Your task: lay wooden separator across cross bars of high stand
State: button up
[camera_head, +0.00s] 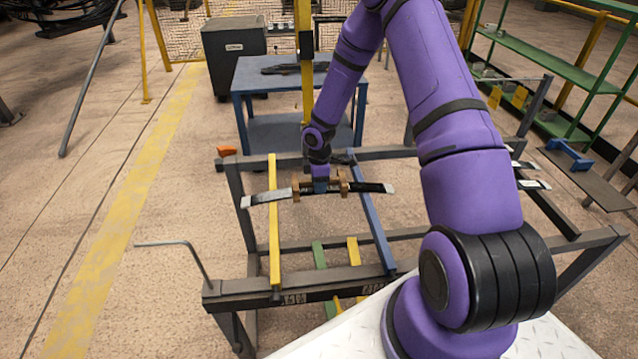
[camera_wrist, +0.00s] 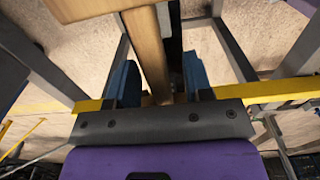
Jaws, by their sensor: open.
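The high stand (camera_head: 255,289) is a dark metal frame with a yellow cross bar (camera_head: 273,235) and a blue cross bar (camera_head: 374,232). A dark, slightly curved leaf spring with pale ends (camera_head: 262,198) lies over both bars. The wooden separator (camera_head: 344,181), with a block at each end, appears to sit along the spring between the bars. My gripper (camera_head: 320,188) is down over its middle. In the wrist view the separator (camera_wrist: 148,50) runs between the blue fingers of my gripper (camera_wrist: 158,82), which stand apart with gaps beside the wood. Contact under the separator is hidden.
A blue table (camera_head: 258,82) with dark pieces on top stands behind the stand. A grey cabinet (camera_head: 234,55) is at the back left. Green shelving (camera_head: 560,65) stands at the right. An orange piece (camera_head: 227,151) is at the stand's back left corner. The floor at left is mostly clear.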

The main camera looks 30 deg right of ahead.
notch_tip(320, 180, up, 10)
jog(key=shift+r, duration=0.15)
dwell(0.3)
dwell(0.8)
jog(key=shift+r, duration=0.15)
jog(key=s+a+r+m+t+h, duration=0.15)
jog(key=s+r, duration=0.25)
jog(key=r, duration=0.5)
jog(key=s+a+r+m, duration=0.1)
jog(key=s+r+m, duration=0.25)
jog(key=r, duration=0.45)
jog(key=s+a+r+m+t+h, duration=0.1)
jog(key=s+r, duration=0.3)
jog(key=r, duration=0.5)
jog(key=s+a+r+m+t, duration=0.1)
jog(key=s+r+m, duration=0.1)
jog(key=s, duration=0.5)
jog(key=s+a+r+m+y, duration=0.1)
jog(key=s+a+r+m, duration=0.1)
jog(key=s, duration=0.5)
jog(key=s+a+r+m+t+y, duration=0.1)
jog(key=s+a+r+m, duration=0.1)
jog(key=s+r, duration=0.4)
jog(key=shift+s+m+t, duration=0.35)
jog(key=shift+s+m, duration=0.35)
jog(key=shift+s, duration=0.3)
jog(key=shift+a+y, duration=0.1)
jog(key=shift+y, duration=0.15)
